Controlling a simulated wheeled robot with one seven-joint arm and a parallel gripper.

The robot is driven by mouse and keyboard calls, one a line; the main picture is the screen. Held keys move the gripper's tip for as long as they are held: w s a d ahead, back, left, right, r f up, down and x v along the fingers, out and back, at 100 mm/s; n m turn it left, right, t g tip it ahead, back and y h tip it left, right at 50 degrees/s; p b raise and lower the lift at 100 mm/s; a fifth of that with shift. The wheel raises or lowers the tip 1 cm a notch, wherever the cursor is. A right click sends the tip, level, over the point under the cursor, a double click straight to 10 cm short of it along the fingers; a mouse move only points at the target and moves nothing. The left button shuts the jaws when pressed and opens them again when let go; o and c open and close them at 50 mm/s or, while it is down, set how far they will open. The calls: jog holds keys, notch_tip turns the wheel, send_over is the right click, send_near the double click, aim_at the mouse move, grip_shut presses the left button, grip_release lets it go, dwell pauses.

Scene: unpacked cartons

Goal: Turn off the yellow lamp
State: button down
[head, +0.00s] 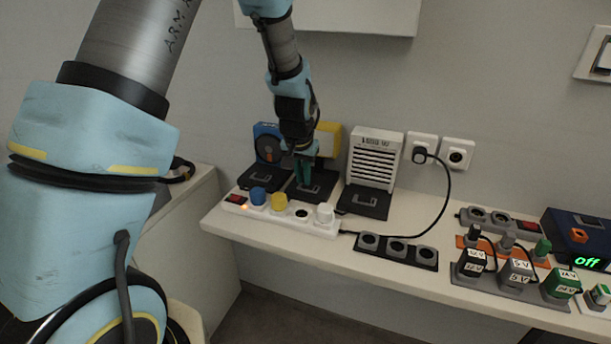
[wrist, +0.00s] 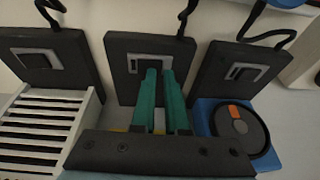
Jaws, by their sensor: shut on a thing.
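The yellow lamp (head: 328,139) stands against the wall in the head view, mostly hidden behind my arm; only a sliver shows in the wrist view. A black pad (head: 324,179) with a small grey-framed switch lies in front of it, and this pad also shows in the wrist view (wrist: 125,85). My gripper (head: 303,180) points down over this pad. Its green fingers (wrist: 159,72) are close together at the pad's switch (wrist: 134,63) and appear shut on it; the fingertips partly hide the contact. Whether the lamp is lit is unclear.
A blue device (head: 266,140) stands left and a white slatted heater (head: 374,158) right, each with a black pad. A white power strip (head: 300,223) in front holds blue, yellow and white plugs. A black cord runs to a wall socket. Adapters crowd the right.

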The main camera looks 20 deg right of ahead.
jog(key=shift+a+f, duration=0.4)
jog(key=shift+f, duration=0.2)
jog(key=shift+s, duration=0.1)
jog(key=shift+s+d, duration=0.55)
jog(key=shift+d, duration=0.1)
jog(key=shift+s+d, duration=0.1)
jog(key=shift+r, duration=0.2)
jog(key=r+p, duration=0.1)
jog(key=r, duration=0.1)
jog(key=w+r+p, duration=0.1)
jog(key=r+p, duration=0.1)
jog(key=shift+r+p, duration=0.25)
jog(key=shift+p, duration=0.05)
jog(key=w+a+b+v, duration=0.1)
jog(key=b+v, duration=0.1)
jog(key=v, duration=0.8)
jog(key=shift+w+a+r, duration=0.15)
jog(key=shift+a, duration=0.05)
